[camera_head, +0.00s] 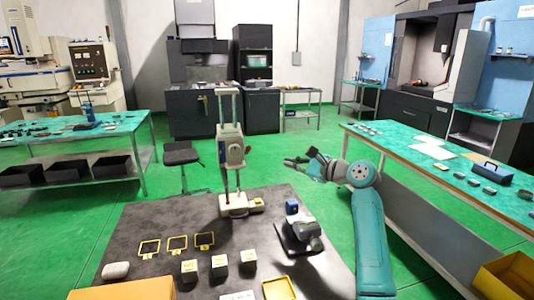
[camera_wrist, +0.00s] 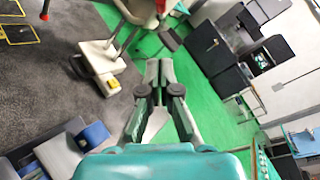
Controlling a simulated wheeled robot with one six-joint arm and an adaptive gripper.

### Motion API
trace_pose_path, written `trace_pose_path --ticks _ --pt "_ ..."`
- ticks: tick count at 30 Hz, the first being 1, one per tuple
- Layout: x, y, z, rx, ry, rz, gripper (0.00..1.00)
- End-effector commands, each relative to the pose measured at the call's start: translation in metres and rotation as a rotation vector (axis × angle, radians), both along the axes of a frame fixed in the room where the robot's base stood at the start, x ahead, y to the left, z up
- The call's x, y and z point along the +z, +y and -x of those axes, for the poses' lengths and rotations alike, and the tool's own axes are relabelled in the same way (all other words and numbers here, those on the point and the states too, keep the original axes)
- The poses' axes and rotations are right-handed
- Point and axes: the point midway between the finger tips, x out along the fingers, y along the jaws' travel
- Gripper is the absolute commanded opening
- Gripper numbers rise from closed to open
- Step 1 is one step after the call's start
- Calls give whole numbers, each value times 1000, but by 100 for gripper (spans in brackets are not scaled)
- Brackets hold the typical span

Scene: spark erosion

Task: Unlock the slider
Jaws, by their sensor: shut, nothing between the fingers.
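The slider (camera_head: 234,152) is a pale carriage on the upright posts of a stand on the dark worktable. The stand's white base (camera_head: 236,207) carries a small yellow part. In the wrist view the base (camera_wrist: 99,62) is at the upper left, and the slider (camera_wrist: 140,10) is cut by the top edge. A lock on the slider is too small to make out. My gripper (camera_head: 289,161) is right of the slider, in the air and apart from it. In the wrist view my gripper (camera_wrist: 158,68) is shut and empty, its fingertips together.
A grey device with a blue part (camera_head: 298,229) stands on the worktable below my gripper. Several small blocks (camera_head: 219,266) and yellow frames (camera_head: 177,243) lie at the front left. A green-topped bench (camera_head: 440,160) is at the right. A stool (camera_head: 182,153) is behind the worktable.

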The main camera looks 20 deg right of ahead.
Motion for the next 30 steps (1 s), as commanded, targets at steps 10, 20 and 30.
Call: trace_pose_path --ticks 10,20,30 --pt "-8 10 -21 18 -23 -23 0" --pt "-13 47 -71 17 -22 -22 0" --pt "1 80 -91 16 -24 -19 0"
